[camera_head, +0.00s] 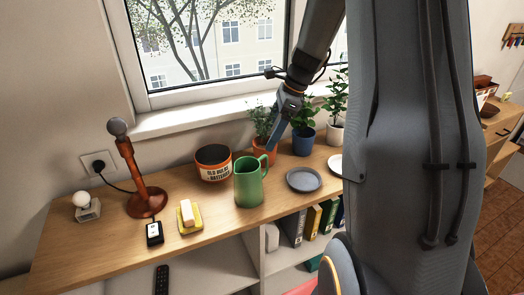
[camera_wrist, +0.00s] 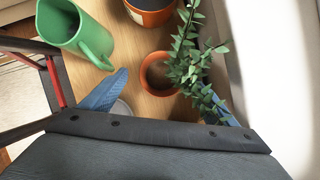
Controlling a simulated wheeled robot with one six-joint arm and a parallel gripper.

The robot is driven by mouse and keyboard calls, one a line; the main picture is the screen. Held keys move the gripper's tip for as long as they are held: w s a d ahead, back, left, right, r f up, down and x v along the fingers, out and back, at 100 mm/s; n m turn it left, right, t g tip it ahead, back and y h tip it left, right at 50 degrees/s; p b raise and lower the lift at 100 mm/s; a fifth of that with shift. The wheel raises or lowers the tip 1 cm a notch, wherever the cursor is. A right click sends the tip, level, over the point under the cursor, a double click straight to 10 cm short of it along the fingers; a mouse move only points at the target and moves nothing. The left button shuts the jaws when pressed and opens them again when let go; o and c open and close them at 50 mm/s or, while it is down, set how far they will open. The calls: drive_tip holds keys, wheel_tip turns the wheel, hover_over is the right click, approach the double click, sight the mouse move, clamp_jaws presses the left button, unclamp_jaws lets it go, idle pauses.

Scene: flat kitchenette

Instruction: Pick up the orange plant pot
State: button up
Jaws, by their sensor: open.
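The orange plant pot (camera_head: 265,153) holds a leafy green plant and stands on the wooden shelf top, behind and right of the green jug. My gripper (camera_head: 275,136) is at the plant, with a blue finger in front of its leaves. In the wrist view the pot (camera_wrist: 150,72) is upright just ahead of my gripper (camera_wrist: 164,80). The blue fingers are apart, one left of the pot and one at the right, partly hidden by leaves. The gripper is open and holds nothing. I cannot tell whether a finger touches the pot.
A blue pot (camera_head: 303,144) and a white pot (camera_head: 335,134), both with plants, stand right. A grey plate (camera_head: 304,180) lies in front. The window wall is close behind.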

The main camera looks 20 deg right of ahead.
sight(265, 144)
drive_tip(key=shift+a+f, duration=0.1)
drive_tip(key=shift+f, duration=0.6)
drive_tip(key=shift+p+x, duration=1.05)
drive_tip(key=shift+x, duration=1.3)
drive_tip(key=shift+w, duration=0.2)
drive_tip(key=c, duration=1.4)
drive_tip(key=shift+o, duration=0.2)
drive_tip(key=shift+r, duration=0.1)
